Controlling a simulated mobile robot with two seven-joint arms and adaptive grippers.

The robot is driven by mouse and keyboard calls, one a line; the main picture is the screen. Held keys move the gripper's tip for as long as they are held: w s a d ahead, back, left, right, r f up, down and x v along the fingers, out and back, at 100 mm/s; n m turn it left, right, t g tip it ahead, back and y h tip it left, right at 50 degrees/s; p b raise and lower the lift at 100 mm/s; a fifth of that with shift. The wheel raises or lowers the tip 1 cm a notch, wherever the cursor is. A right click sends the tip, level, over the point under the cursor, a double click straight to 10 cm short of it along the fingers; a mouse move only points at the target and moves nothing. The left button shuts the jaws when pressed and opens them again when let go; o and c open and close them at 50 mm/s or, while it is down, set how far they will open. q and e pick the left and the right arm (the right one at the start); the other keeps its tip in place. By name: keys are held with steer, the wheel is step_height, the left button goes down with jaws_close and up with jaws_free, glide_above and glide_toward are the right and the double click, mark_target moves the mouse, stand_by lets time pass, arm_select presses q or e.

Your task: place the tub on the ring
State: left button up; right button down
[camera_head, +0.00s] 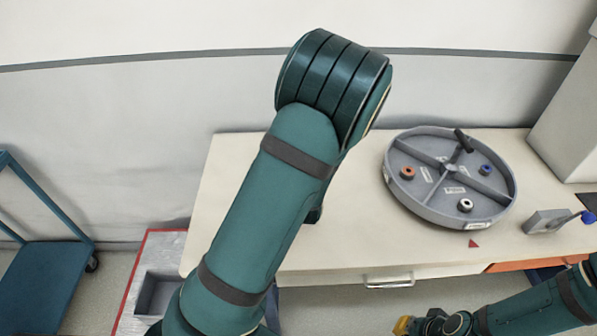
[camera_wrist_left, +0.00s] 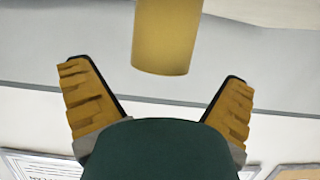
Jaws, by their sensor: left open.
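A mustard-yellow cylinder (camera_wrist_left: 163,40), which looks to be the tub, hangs into the top of the left wrist view, with its upper part cut off. My left gripper (camera_wrist_left: 157,88) is open, and the cylinder is beyond and between its fingers, with clear gaps on both sides. The left gripper is hidden behind my arm in the head view. The grey round ring (camera_head: 425,208) lies on the table, divided by spokes. It bears an orange-red piece (camera_head: 407,173), a white piece (camera_head: 465,205) and a blue piece (camera_head: 485,170). My right gripper (camera_head: 404,326) is at the bottom edge.
The table (camera_head: 340,240) is bare left of the ring. A small grey block (camera_head: 546,221) with a blue knob sits at the right, near a large pale box (camera_head: 570,110). A red triangle (camera_head: 474,243) marks the table in front of the ring. A blue cart (camera_head: 45,280) stands far left.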

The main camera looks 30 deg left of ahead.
arm_select(q)
steer(key=x, duration=0.3)
steer(key=shift+w+f, duration=0.1)
steer(key=shift+w, duration=0.05)
steer(key=c, duration=1.3)
steer(key=shift+c, duration=0.6)
